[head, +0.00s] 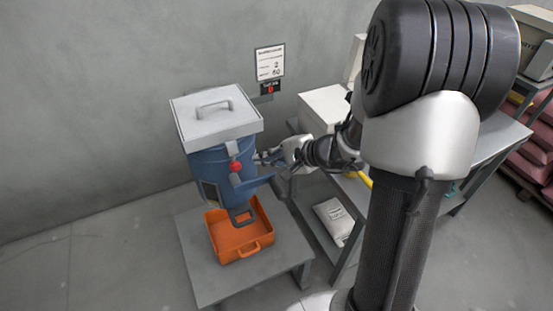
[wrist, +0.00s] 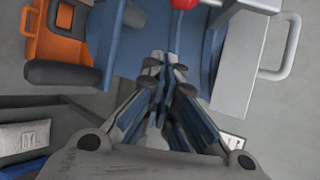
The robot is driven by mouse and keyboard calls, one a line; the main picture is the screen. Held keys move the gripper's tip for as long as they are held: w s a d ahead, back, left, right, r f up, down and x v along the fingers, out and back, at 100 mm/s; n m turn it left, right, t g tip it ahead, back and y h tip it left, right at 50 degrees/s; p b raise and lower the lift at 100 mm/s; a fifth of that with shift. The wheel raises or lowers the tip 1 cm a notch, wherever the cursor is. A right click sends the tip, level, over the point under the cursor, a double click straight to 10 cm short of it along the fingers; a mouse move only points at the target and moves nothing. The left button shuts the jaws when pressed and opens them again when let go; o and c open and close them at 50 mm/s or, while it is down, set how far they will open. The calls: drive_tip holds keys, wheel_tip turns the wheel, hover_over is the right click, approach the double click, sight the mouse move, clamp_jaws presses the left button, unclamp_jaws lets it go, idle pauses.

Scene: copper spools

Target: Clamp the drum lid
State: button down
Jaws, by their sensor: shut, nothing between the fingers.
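A blue drum (head: 212,165) stands above the grey low table, with a square grey lid (head: 190,122) on its top. The lid carries a bar handle; lid (wrist: 236,60) and handle also show in the wrist view. A red ball knob (head: 235,167) sits on a grey strap-like fitting on the drum's side, below the lid; the wrist view shows only part of the knob (wrist: 184,3). My gripper (head: 264,157) is shut and empty beside the drum, right of the knob. In the wrist view its fingertips (wrist: 165,62) point at the blue wall; I cannot tell whether they touch.
An orange tray (head: 262,222) sits under the drum on the low grey table (head: 203,272). A shelf bench with a white box (head: 322,105) and a white bag (head: 335,220) stands close on the right. A wall is behind. Floor at left is clear.

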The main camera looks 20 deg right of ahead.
sight(233, 159)
drive_tip(key=shift+w+a+b, duration=0.1)
drive_tip(key=shift+a+b, duration=0.3)
drive_tip(key=shift+a, duration=1.75)
